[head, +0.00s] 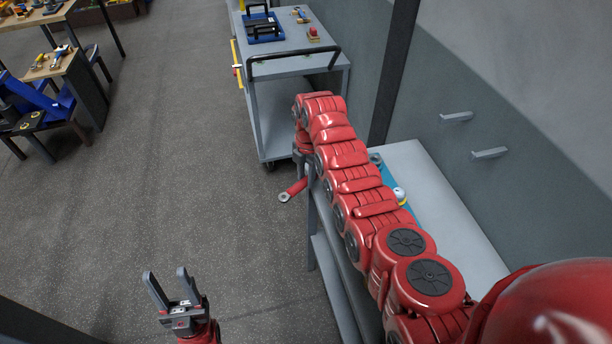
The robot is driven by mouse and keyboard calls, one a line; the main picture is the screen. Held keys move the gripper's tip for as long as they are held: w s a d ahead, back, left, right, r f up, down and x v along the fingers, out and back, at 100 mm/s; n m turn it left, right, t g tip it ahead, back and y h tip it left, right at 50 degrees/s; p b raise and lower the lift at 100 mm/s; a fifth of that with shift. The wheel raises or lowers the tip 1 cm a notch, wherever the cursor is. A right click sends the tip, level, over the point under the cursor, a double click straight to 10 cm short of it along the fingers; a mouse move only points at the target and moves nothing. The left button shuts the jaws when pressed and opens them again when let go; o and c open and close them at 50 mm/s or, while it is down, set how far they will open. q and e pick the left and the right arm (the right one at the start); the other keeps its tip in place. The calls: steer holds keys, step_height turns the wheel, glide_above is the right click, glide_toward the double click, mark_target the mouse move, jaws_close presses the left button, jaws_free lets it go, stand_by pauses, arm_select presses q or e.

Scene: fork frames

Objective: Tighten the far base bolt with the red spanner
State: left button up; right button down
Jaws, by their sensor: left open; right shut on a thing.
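The red spanner (296,188) has a red handle and a pale ring end, which points down and left. It is held in the air beside the left edge of the grey bench. My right gripper (304,171) is shut on it, mostly hidden behind my own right arm. My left gripper (168,287) is open and empty, low in the picture above the floor, well apart from the spanner. I cannot make out the far base bolt; my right arm covers much of the bench.
A grey trolley (290,67) with a blue tray (264,30) stands beyond. Worktables (75,75) are at upper left. The floor between is clear.

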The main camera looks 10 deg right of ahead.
steer(key=shift+f+b, duration=0.4)
steer(key=shift+f, duration=0.2)
steer(key=c, duration=1.1)
jaws_free()
jaws_close()
stand_by(1.5)
stand_by(0.4)
